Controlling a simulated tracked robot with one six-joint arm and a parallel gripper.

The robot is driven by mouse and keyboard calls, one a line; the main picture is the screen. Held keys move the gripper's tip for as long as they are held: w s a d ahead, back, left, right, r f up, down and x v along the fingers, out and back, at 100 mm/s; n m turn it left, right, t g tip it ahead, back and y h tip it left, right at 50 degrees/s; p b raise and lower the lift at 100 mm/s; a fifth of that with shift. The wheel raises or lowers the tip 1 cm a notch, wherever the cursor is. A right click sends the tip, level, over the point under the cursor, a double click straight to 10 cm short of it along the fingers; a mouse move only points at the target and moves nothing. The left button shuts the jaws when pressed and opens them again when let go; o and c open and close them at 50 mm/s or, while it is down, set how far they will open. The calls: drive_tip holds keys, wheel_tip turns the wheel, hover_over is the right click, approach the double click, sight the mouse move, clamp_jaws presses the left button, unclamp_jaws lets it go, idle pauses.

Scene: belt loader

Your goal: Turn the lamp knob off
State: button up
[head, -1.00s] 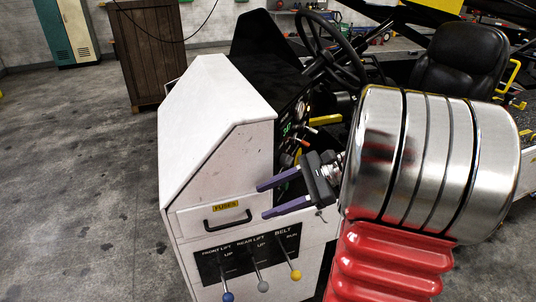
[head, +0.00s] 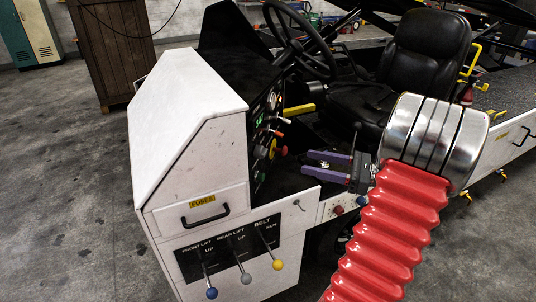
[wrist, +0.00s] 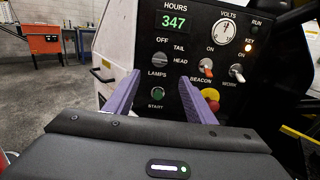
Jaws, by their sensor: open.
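The black dash panel (wrist: 185,60) faces the wrist camera. The labels OFF, TAIL and HEAD sit around the lamp knob's spot, with LAMPS below them. The panel shows edge-on in the head view (head: 265,125). My gripper (head: 305,162) is open and empty, to the right of the panel and apart from it. In the wrist view, its purple fingers (wrist: 160,80) point at the panel, either side of the green START button (wrist: 158,93), below the lamp labels.
Two toggle switches (wrist: 237,73) and a red-and-yellow button (wrist: 211,97) are right of the lamp labels. A steering wheel (head: 298,40) and black seat (head: 425,55) stand behind. The white console (head: 190,130) carries several levers, including a yellow-knobbed one (head: 277,264).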

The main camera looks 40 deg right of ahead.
sight(266, 153)
drive_tip(key=shift+w, duration=0.1)
drive_tip(key=x, duration=1.3)
drive_tip(key=shift+w+a, duration=0.2)
drive_tip(key=shift+a, duration=0.05)
drive_tip(key=c, duration=1)
